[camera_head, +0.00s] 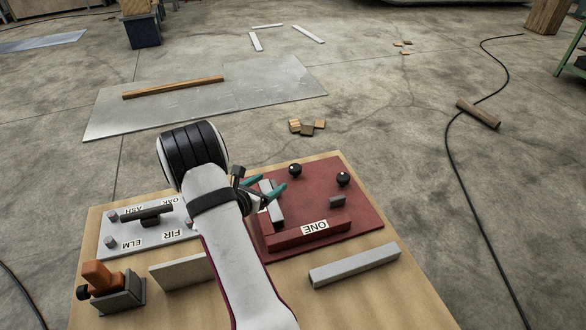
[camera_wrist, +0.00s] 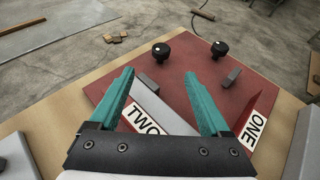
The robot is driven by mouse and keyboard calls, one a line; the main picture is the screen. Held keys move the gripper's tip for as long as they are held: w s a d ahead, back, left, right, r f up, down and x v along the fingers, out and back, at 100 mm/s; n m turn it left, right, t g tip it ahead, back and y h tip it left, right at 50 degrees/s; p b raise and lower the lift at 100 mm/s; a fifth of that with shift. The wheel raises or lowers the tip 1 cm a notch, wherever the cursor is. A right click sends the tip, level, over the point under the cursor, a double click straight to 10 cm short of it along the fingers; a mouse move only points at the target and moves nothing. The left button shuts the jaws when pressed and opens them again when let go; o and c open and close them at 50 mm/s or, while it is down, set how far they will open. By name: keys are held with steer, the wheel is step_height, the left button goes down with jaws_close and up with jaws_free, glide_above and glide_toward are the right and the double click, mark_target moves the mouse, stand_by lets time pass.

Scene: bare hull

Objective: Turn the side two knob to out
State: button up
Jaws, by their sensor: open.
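A dark red board (camera_head: 318,208) lies on the wooden table and also fills the middle of the wrist view (camera_wrist: 190,72). Two black round knobs stand at its far side: a left knob (camera_head: 295,170) (camera_wrist: 160,51) and a right knob (camera_head: 343,179) (camera_wrist: 219,49). Each shows a small pale mark, too small to read. A grey bar with a "TWO" label (camera_wrist: 143,119) is at the left; a red bar with a "ONE" label (camera_head: 314,227) (camera_wrist: 252,129) is at the front. My gripper (camera_head: 267,185) (camera_wrist: 160,76) is open and empty over the board's left part, short of both knobs.
A small grey block (camera_head: 337,201) stands on the board near the right knob. A white panel (camera_head: 148,236) with FIR, ELM, OAK and ASH labels and a dark handle lies left. An orange-topped fixture (camera_head: 102,276) and a grey bar (camera_head: 354,265) are at the front.

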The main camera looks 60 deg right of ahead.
mark_target(295, 167)
steer(key=x, duration=1.4)
steer(key=shift+d, duration=0.2)
jaws_close()
steer(key=shift+s+n+t, duration=0.2)
steer(key=shift+n+t, duration=0.1)
steer(key=shift+t, duration=0.2)
steer(key=shift+n+t, duration=0.4)
steer(key=shift+t, duration=0.1)
jaws_free()
